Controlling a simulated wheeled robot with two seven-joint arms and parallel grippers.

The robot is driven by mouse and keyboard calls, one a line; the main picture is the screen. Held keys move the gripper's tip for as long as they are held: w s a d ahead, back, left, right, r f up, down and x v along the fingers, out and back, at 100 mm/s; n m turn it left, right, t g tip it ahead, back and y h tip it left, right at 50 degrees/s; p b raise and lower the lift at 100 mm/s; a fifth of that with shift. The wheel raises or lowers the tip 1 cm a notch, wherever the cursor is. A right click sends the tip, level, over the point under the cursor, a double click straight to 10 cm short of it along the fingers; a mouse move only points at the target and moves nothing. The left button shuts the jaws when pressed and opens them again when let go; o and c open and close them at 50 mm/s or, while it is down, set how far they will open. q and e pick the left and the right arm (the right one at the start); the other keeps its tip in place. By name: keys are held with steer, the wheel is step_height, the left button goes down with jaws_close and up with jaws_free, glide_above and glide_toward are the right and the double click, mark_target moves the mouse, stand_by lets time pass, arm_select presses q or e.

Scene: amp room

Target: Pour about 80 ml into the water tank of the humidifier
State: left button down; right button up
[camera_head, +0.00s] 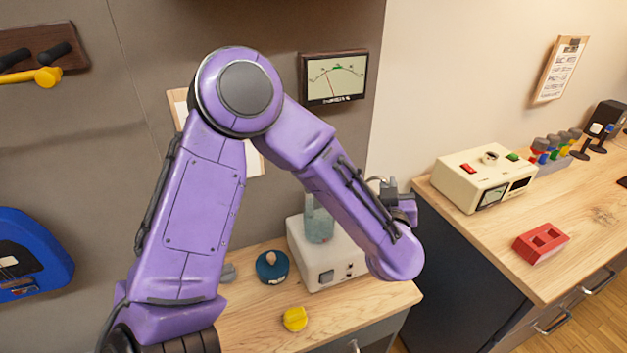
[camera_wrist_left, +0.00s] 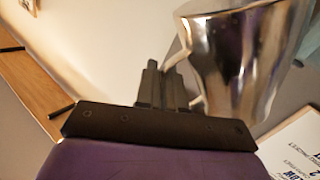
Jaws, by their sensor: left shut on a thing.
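A white box-shaped unit (camera_head: 335,262) with a blue-grey translucent tank (camera_head: 319,222) on top, which looks like the humidifier, stands on the wooden top below the raised left arm. The arm covers part of its right side. My left gripper (camera_head: 397,200) is high and to the right of the tank, partly hidden by its wrist. In the left wrist view, my left gripper (camera_wrist_left: 166,82) is shut at the handle side of a shiny metal jug (camera_wrist_left: 240,60). The jug appears tilted in that view; its contents are hidden. My right gripper is out of view.
A round dark-blue object (camera_head: 272,267) and a yellow knob-like piece (camera_head: 295,319) sit near the white unit. A cream device (camera_head: 482,178) and a red block (camera_head: 541,243) occupy the right bench (camera_head: 590,215). A meter (camera_head: 335,78) hangs behind the arm.

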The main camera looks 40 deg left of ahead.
arm_select(q)
steer(key=shift+a+r+n, duration=0.15)
steer(key=shift+r+n, duration=0.05)
steer(key=shift+n, duration=0.2)
steer(key=shift+a+f+n+b, duration=0.15)
steer(key=shift+n+b, duration=0.15)
steer(key=shift+b, duration=0.4)
steer(key=shift+s+n+b, duration=0.1)
steer(key=shift+n+b, duration=0.2)
steer(key=shift+b, duration=0.05)
steer(key=shift+s+a+r+n, duration=0.2)
steer(key=shift+r+n, duration=0.1)
steer(key=shift+r, duration=0.1)
steer(key=shift+s+a+r+n, duration=0.1)
steer(key=shift+a+r+n, duration=0.05)
steer(key=shift+r+n, duration=0.2)
steer(key=shift+a+r+n+b, duration=0.15)
steer(key=shift+r+n+b, duration=0.1)
steer(key=shift+r+b, duration=0.1)
steer(key=shift+s+a+r+n+b, duration=0.3)
steer(key=shift+a+r+n, duration=0.1)
steer(key=shift+r+n, duration=0.15)
steer(key=shift+s+a+r+n+h, duration=0.15)
steer(key=shift+r+n+h, duration=0.05)
steer(key=shift+n+h, duration=0.15)
